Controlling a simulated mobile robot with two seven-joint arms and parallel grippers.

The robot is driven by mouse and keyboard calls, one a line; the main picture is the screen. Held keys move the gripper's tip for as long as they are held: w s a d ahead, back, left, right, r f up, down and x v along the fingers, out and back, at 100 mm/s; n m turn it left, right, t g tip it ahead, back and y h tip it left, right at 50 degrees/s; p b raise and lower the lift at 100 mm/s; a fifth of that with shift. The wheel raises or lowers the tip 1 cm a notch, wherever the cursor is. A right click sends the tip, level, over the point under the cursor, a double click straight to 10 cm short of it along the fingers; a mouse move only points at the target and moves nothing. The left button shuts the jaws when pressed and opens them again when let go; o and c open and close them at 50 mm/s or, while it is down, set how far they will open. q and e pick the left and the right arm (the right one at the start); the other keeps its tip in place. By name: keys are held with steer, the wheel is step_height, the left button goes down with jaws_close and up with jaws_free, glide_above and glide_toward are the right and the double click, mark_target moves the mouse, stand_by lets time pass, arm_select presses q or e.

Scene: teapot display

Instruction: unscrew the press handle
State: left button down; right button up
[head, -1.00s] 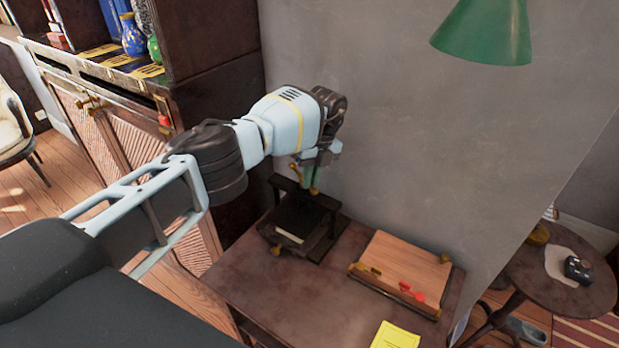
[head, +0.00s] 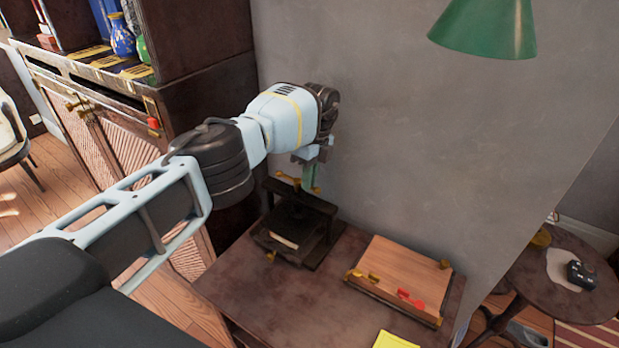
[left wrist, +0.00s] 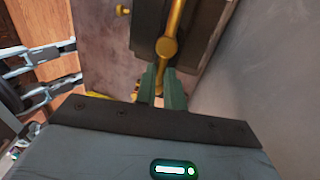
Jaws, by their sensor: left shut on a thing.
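The black press (head: 289,236) stands on the brown table against the wall in the head view. Its brass handle (left wrist: 174,28) shows as a bar with a round hub in the left wrist view, across the dark press top (left wrist: 205,35). A brass end of it shows in the head view (head: 288,178). My left gripper (head: 309,180) is above the press with its green fingers pointing down. In the left wrist view the fingers (left wrist: 163,80) are shut on the handle just below the hub; the exact contact is partly hidden. My right gripper is not seen.
A wooden board (head: 402,277) with brass and red pieces lies right of the press. A yellow paper (head: 396,341) is at the table's front. A green lamp shade (head: 486,28) hangs at upper right. A cabinet (head: 200,110) stands left. A round table (head: 560,285) is at right.

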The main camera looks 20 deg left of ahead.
arm_select(q)
steer(key=c, duration=1.5)
jaws_free()
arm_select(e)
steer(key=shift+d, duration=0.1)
arm_select(q)
steer(key=shift+r, duration=0.1)
step_height(320, 180, up, 8)
steer(key=w+b, duration=0.1)
steer(key=shift+w+f, duration=0.25)
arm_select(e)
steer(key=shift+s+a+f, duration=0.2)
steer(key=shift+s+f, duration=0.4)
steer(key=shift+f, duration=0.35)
arm_select(q)
steer(key=shift+d+f, duration=0.1)
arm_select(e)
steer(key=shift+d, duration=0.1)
